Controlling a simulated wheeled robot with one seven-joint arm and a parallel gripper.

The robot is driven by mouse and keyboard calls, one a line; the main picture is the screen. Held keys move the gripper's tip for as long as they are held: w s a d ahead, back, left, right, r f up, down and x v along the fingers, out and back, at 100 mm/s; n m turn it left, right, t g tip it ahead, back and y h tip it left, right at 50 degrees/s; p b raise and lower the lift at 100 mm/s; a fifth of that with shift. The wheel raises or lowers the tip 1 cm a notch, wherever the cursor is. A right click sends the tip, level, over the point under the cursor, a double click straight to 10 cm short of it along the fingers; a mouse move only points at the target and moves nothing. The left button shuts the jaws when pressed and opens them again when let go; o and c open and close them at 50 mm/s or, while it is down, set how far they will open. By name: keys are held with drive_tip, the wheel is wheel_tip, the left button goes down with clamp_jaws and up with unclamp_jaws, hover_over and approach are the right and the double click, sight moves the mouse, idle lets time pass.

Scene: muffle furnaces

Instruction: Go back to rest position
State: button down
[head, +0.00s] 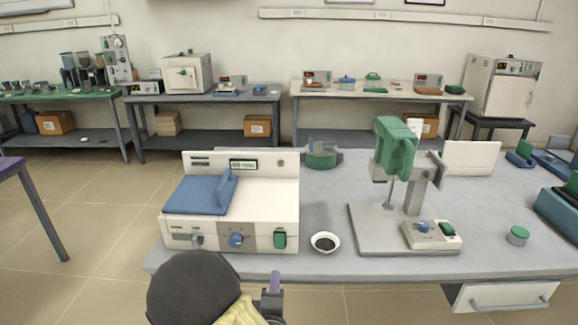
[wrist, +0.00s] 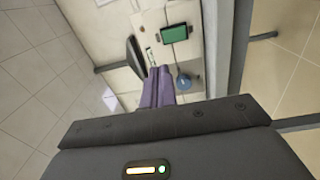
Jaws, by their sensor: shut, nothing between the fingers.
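My gripper (head: 273,284) is low in the head view, in front of the near table edge and below the white device. In the wrist view its purple fingers (wrist: 159,88) are together with nothing between them. Beyond the fingers, the wrist view shows the white device's front panel, with a green switch (wrist: 175,34) and a blue knob (wrist: 184,82). The white device (head: 265,205) has a blue top plate (head: 198,195) and stands on the near table. My dark arm link covers part of the floor and table edge.
On the grey table (head: 325,205) stand a small bowl with dark contents (head: 325,243), a green-headed stand (head: 395,150) and a green-lidded jar (head: 518,236). A drawer (head: 505,296) hangs below. Floor between the tables is open.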

drive_tip(key=d+f+m+g, duration=0.4)
drive_tip(key=d+m+g, duration=0.5)
drive_tip(key=d+m, duration=0.1)
drive_tip(key=s+d+r+m+g, duration=0.25)
drive_tip(key=s+d+m, duration=0.2)
drive_tip(key=s, duration=0.25)
drive_tip(key=s+d+r+m+g, duration=0.2)
drive_tip(key=s+d+m+g, duration=0.15)
drive_tip(key=s+d, duration=0.3)
wheel_tip(320, 180, up, 18)
drive_tip(key=a+p, duration=0.1)
drive_tip(key=p, duration=1.7)
drive_tip(key=shift+s+r+n+g, duration=0.15)
drive_tip(key=shift+s+n+g, duration=0.15)
drive_tip(key=shift+s+g, duration=0.15)
